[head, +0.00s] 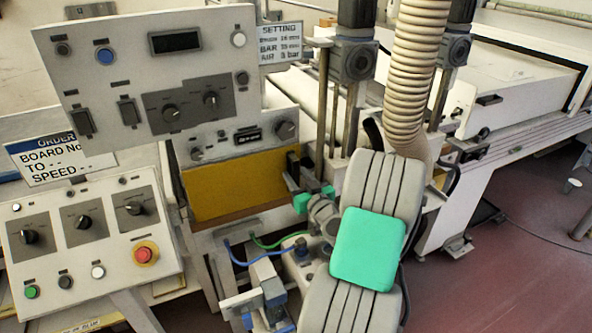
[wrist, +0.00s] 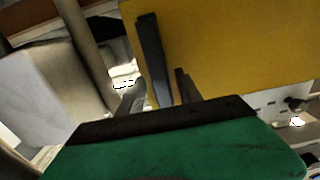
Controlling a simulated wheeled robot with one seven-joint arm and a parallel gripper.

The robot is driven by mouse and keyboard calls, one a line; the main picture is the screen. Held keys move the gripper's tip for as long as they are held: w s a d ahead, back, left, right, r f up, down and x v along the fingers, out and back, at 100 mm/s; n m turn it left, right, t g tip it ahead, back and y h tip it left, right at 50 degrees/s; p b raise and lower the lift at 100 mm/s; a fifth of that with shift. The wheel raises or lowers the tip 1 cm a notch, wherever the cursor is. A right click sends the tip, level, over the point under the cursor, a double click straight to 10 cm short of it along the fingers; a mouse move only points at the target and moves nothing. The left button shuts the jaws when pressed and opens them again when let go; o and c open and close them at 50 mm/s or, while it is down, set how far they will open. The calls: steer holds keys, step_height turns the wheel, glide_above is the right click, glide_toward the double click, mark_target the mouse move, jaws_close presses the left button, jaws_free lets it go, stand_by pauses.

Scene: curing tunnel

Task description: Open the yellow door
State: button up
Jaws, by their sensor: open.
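The yellow door (head: 235,186) is a flat panel below the grey control box and looks closed in the head view. It also fills the upper right of the wrist view (wrist: 235,45). A dark upright bar (wrist: 151,55), which looks like its handle, stands near the door's edge. My gripper (head: 298,176) is at the door's right edge in the head view. In the wrist view its two fingers (wrist: 158,80) are open, one on each side of the bar. I cannot tell whether they touch it.
A control box (head: 165,80) with knobs and switches is above the door. A slanted panel (head: 90,245) with a red button is at the lower left. A ribbed hose (head: 415,75) and posts stand behind my arm. Red floor (head: 520,260) is open at the right.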

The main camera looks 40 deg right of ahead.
steer(key=shift+w+d, duration=0.15)
steer(key=shift+w, duration=0.3)
jaws_close()
stand_by(1.1)
